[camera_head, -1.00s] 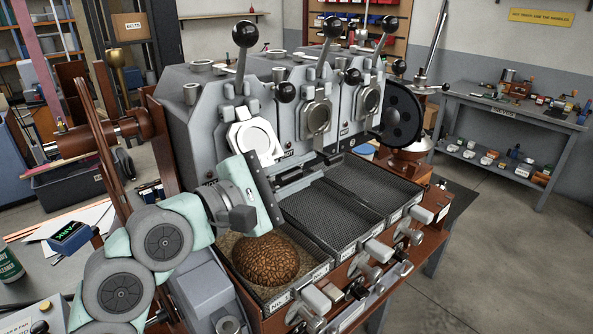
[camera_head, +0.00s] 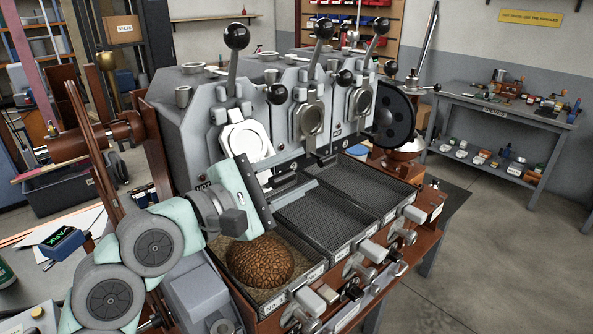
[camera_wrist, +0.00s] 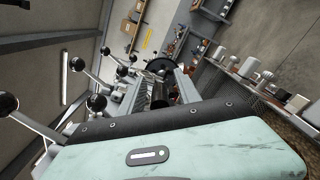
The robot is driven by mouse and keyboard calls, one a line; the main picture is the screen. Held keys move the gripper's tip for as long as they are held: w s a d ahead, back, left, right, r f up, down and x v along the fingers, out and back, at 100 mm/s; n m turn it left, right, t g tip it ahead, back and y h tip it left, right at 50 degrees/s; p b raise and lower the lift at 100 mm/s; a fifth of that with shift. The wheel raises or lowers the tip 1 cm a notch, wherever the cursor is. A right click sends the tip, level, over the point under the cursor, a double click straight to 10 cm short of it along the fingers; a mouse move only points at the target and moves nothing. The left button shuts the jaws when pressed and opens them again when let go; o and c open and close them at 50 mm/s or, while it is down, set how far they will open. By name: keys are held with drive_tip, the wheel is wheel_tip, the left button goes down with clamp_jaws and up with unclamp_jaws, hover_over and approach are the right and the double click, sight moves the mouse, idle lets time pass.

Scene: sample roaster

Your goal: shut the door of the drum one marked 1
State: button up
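Drum one is the leftmost of three grey drums, above the bean tray labelled NO. 1 (camera_head: 273,303). Its door (camera_head: 247,143) is a bright plate with a round disc on the drum front. It stands out at a tilt and looks brighter than the other two doors; how far open it is, I cannot tell. My gripper (camera_head: 266,187) is just below and in front of this door, above the tray. I see no clear contact with the door. The gripper's teal body also fills the bottom of the wrist view.
A black-knobbed lever (camera_head: 236,38) rises above drum one, with a second black knob (camera_head: 277,94) beside the door. Roasted beans (camera_head: 260,262) lie under my gripper. Mesh trays (camera_head: 325,215) fill the right. Handles line the front edge (camera_head: 375,250). Floor at right is clear.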

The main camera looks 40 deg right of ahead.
drive_tip(key=a+p, duration=0.1)
drive_tip(key=a, duration=0.9)
drive_tip(key=shift+s+a, duration=0.15)
drive_tip(key=shift+a, duration=0.15)
drive_tip(key=s+r, duration=0.5)
drive_tip(key=r, duration=0.1)
drive_tip(key=shift+p, duration=0.45)
drive_tip(key=shift+o, duration=0.2)
drive_tip(key=shift+d, duration=0.1)
